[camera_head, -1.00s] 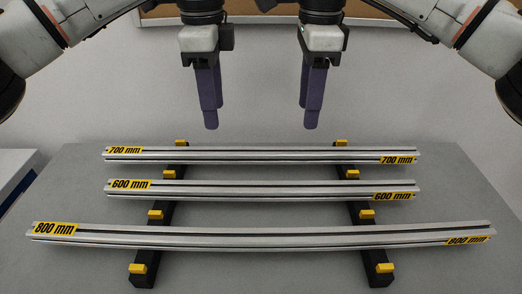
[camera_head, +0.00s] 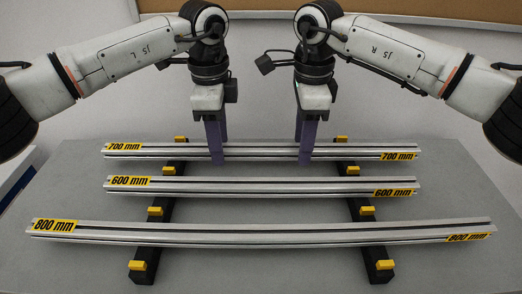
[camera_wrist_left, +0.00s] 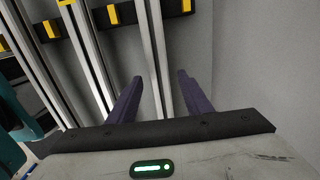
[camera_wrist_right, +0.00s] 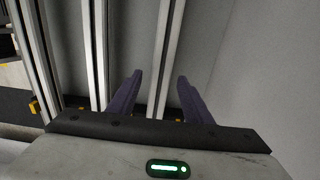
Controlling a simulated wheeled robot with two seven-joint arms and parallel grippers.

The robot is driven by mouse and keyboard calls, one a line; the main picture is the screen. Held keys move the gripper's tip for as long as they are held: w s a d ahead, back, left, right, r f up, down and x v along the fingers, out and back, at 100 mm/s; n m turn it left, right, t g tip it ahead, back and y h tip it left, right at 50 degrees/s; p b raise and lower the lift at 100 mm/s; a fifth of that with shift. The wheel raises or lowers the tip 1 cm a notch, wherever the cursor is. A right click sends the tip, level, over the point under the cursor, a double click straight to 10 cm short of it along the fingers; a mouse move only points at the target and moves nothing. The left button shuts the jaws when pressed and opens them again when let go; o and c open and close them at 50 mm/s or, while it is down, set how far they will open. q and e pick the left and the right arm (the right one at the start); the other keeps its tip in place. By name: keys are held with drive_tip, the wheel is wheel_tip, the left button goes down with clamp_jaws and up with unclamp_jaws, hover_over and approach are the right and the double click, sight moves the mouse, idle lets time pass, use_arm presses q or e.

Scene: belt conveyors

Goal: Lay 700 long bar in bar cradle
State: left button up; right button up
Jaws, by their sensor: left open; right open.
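The 700 mm bar (camera_head: 262,151) is a long silver profile with yellow labels at its ends. It lies at the back of a rack of two black rails with yellow stops. My left gripper (camera_head: 216,162) and my right gripper (camera_head: 306,160) are lowered at this bar, left and right of its middle. Both are open, with purple fingers. In the left wrist view the bar (camera_wrist_left: 157,72) runs between the finger lines, and in the right wrist view the bar (camera_wrist_right: 161,65) does too. Neither gripper is shut on it. I see no separate bar cradle that I can name with certainty.
The 600 mm bar (camera_head: 262,187) lies in front of the 700 mm bar, and the 800 mm bar (camera_head: 262,233) lies nearest. The black rails (camera_head: 167,216) cross under all three. The grey table (camera_head: 460,200) is bare at the sides.

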use_arm(q)
clamp_jaws()
use_arm(e)
clamp_jaws()
use_arm(q)
drive_tip(key=shift+r, duration=0.1)
use_arm(e)
drive_tip(key=shift+r, duration=0.15)
